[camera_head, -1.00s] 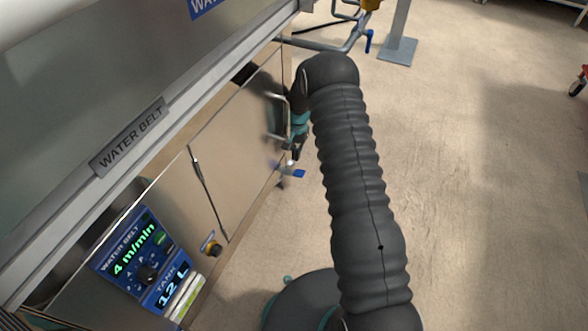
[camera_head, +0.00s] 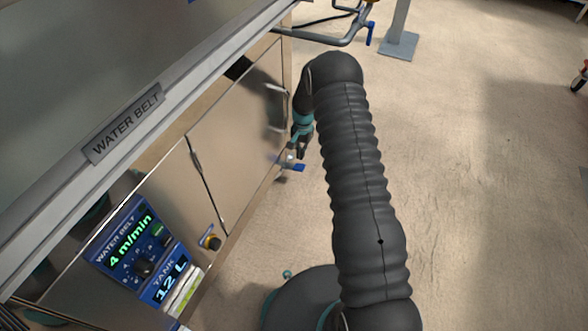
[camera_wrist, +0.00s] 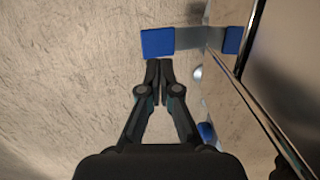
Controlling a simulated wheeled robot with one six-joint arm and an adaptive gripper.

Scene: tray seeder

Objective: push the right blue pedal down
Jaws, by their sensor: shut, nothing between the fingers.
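A blue pedal (camera_wrist: 158,42) on a flat metal arm shows at the top of the wrist view, just beyond my fingertips. My gripper (camera_wrist: 160,64) is shut and empty, its tips close to the pedal's near edge; I cannot tell if they touch. A second blue piece (camera_wrist: 207,132) shows lower right, partly hidden by my gripper; I cannot tell if it is another pedal or a reflection. In the head view a blue pedal (camera_head: 298,167) sticks out low from the cabinet, just below my gripper (camera_head: 302,154). I cannot tell which one is the right pedal.
The shiny steel cabinet (camera_head: 238,130) stands left of my arm and mirrors a blue patch in the wrist view. It has a handle and a control panel (camera_head: 143,248). A pipe with a blue valve handle (camera_head: 370,33) is at the back.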

